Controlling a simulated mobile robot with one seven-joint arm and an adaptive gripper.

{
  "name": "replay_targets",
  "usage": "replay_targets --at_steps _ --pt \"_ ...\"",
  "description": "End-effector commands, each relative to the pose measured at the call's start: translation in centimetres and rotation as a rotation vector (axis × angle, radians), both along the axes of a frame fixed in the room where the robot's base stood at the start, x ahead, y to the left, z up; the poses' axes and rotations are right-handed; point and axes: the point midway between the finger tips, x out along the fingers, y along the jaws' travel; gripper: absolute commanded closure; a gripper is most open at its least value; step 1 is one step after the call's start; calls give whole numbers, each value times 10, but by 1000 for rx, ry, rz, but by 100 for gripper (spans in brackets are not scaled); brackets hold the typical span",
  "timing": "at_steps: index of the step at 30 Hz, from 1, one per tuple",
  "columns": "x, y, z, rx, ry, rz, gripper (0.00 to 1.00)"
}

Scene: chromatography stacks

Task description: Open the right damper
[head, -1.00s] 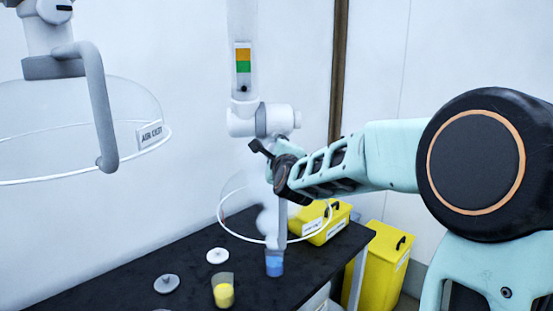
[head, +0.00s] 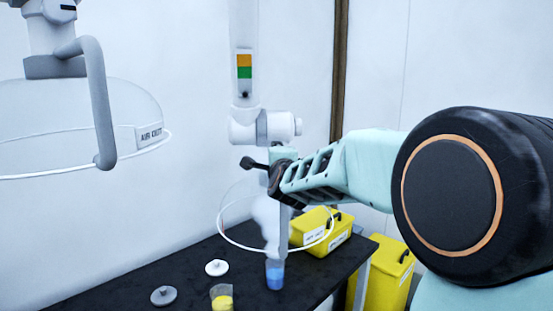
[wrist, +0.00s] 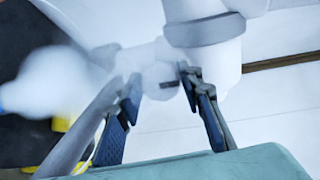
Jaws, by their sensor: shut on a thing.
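The right extraction arm (head: 262,127) hangs above the dark bench, with a pale joint and a clear hood ringed in white (head: 222,232) below. My gripper (head: 262,167) is at the pipe just under that joint. In the wrist view my gripper (wrist: 158,78) has a finger on each side of a pale round damper knob (wrist: 160,76) with a dark mark, and it is shut on it. In the head view the gripper and arm hide the knob. White vapour (head: 267,215) rises from a blue-filled beaker (head: 275,275) under the hood.
The left hood (head: 130,105), with a labelled rim and grey pipe, hangs at the upper left. Yellow bins (head: 312,232) (head: 385,275) are at the right.

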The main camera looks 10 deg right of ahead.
Motion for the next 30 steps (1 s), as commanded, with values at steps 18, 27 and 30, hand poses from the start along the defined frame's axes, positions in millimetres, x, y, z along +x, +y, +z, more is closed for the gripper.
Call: replay_targets --at_steps 18,27,30 --pt "0 0 0 0 0 0 50" --pt "-24 1 3 -3 -2 -2 50" --pt "-38 2 5 -3 -3 -1 50"
